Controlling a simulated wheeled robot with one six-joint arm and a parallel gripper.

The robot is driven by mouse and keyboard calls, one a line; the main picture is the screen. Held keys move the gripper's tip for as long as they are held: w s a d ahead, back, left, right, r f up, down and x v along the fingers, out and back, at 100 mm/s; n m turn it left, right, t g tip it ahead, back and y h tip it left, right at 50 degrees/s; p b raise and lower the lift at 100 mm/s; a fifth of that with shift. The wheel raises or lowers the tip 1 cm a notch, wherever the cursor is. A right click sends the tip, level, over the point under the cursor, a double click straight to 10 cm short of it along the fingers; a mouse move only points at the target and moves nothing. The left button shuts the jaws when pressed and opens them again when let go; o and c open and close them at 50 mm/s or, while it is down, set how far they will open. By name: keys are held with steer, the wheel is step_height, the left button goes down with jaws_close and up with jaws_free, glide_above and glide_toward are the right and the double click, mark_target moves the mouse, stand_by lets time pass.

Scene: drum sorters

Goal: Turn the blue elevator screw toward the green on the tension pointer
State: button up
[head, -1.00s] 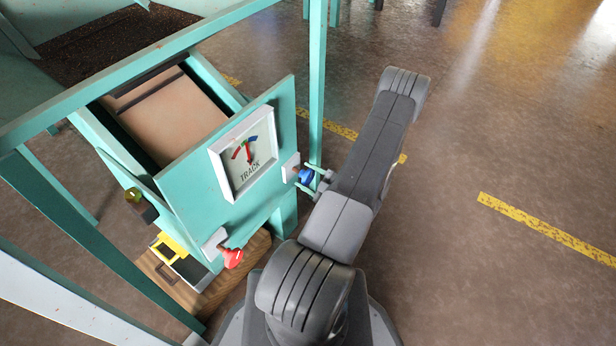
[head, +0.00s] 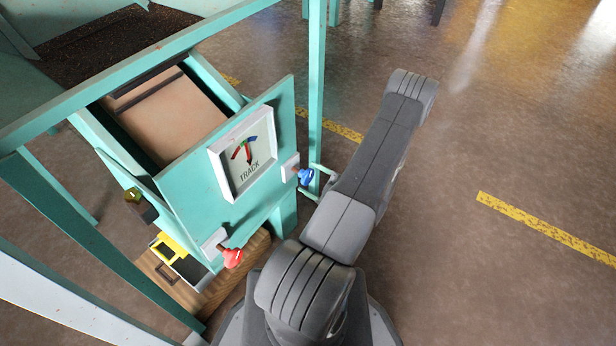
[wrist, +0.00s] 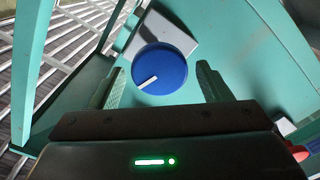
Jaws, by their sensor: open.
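The blue screw knob (head: 306,177) sits on a pale block at the right of the teal machine panel. In the wrist view, the round blue knob (wrist: 160,68) has a white mark pointing to its lower left. My gripper (wrist: 160,80) is open, with one finger on each side of the knob and visible gaps. The head view shows its fingers around the knob, partly hidden by my arm. The dial (head: 243,154) on the panel reads TRACK, not tension. It has a red, green and blue arc; its pointer stands nearly upright, its exact reading too small to tell.
A teal post (head: 317,90) rises just behind the blue knob. The floor to the right is open, with yellow lines (head: 540,227).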

steer(key=p+v, duration=0.1)
steer(key=v, duration=1.1)
steer(key=shift+a, duration=0.1)
steer(key=b+x, duration=0.1)
steer(key=x, duration=1.3)
